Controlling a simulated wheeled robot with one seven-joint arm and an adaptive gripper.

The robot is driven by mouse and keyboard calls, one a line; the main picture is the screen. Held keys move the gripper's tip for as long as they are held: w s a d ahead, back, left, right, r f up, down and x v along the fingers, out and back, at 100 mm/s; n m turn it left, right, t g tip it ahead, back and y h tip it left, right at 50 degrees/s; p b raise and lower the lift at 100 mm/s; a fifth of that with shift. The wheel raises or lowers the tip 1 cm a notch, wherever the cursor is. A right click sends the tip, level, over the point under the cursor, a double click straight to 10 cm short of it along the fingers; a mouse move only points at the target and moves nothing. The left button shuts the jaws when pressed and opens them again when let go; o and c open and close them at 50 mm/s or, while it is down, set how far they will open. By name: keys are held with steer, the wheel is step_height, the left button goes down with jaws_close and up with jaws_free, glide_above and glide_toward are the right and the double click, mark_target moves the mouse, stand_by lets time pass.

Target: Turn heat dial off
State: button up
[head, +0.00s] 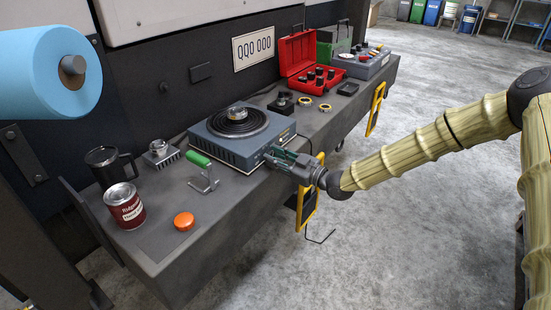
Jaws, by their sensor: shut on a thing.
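The blue-grey hot plate (222,149) sits on the workbench, with a black coil on top and a small metal part (237,113) resting on the coil. My gripper (271,157) reaches in from the right, its fingertips against the front face of the hot plate near its right end. The fingers are shut on the heat dial there. The dial itself is hidden by the fingers, so its turn position cannot be seen.
On the workbench (150,228), a green-handled tool (201,165), an orange disc (184,221), a can (125,207) and a black mug (110,165) stand left. An open red toolbox (299,53) and grey box (363,66) stand farther back. Yellow-framed panels hang at the bench front.

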steer(key=shift+d+n+b, duration=0.1)
steer(key=shift+n+b, duration=0.4)
steer(key=shift+n, duration=1.8)
steer(key=shift+w, duration=0.1)
steer(key=o, duration=1)
steer(key=shift+s, duration=0.2)
steer(key=shift+v, duration=3.9)
steer(key=shift+c, duration=0.3)
